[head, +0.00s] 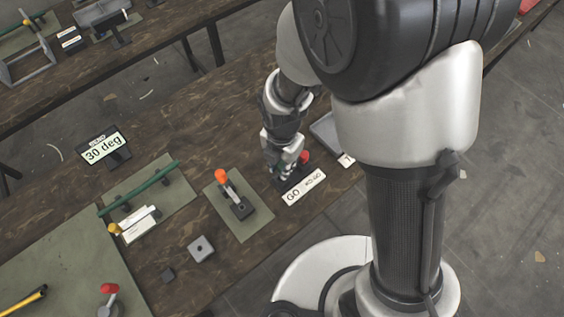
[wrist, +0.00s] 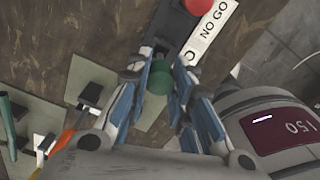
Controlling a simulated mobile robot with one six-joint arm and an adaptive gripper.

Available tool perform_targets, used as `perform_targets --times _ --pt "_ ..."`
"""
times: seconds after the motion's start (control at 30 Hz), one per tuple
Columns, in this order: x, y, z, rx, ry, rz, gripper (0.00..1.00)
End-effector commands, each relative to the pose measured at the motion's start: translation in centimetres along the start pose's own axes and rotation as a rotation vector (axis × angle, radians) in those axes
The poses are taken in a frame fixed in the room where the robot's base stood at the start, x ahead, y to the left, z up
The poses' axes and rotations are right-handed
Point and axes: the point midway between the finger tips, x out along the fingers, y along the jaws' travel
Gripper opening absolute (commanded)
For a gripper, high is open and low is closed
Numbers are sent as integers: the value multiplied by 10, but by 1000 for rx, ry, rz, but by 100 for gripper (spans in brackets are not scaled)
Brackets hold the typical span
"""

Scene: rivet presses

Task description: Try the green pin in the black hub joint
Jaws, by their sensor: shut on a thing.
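My gripper (head: 283,172) is low over the GO end of a dark pin holder, in front of the GO / NO-GO label (head: 304,187). In the wrist view its blue-padded fingers (wrist: 162,82) are shut on the green pin (wrist: 158,76), whose round green head shows between them. Whether the pin's lower end sits in the holder (wrist: 172,27) is hidden. A black hub joint (head: 241,208) with an orange-tipped lever (head: 222,177) stands on a green mat (head: 258,222), left of my gripper; it also shows in the wrist view (wrist: 91,94).
The red pin (wrist: 198,6) stands at the NO-GO end, close to my fingers. Bare wood lies between mat and holder.

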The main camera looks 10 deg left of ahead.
Motion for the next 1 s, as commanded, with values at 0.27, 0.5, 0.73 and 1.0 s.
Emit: perform_targets --times 0.27,0.5,0.73,1.0 --pt "8 0 0 0 0 0 0" --pt "14 0 0 0 0 0 0" --pt "20 0 0 0 0 0 0" --pt "27 0 0 0 0 0 0"
